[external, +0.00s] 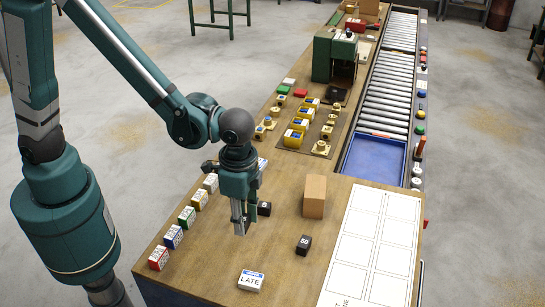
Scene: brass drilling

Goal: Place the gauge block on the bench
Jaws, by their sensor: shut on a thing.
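My gripper (240,231) points straight down over the near part of the wooden bench (200,260). It is shut on a small, narrow grey piece, the gauge block, mostly hidden between the fingers. Its outline is hard to tell from the fingers at this size. I cannot tell whether its lower end touches the bench top. A black weight-like cube (265,209) stands just right of and behind the fingers. Bare wood shows in front of and below the gripper.
Nearby are a black cube (304,244), a block marked LATE (251,280), a cardboard box (314,196) and a white printed sheet (372,250). Several coloured boxes line the left edge, including a red one (158,257). A blue tray (374,162) and roller conveyor (388,85) lie beyond.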

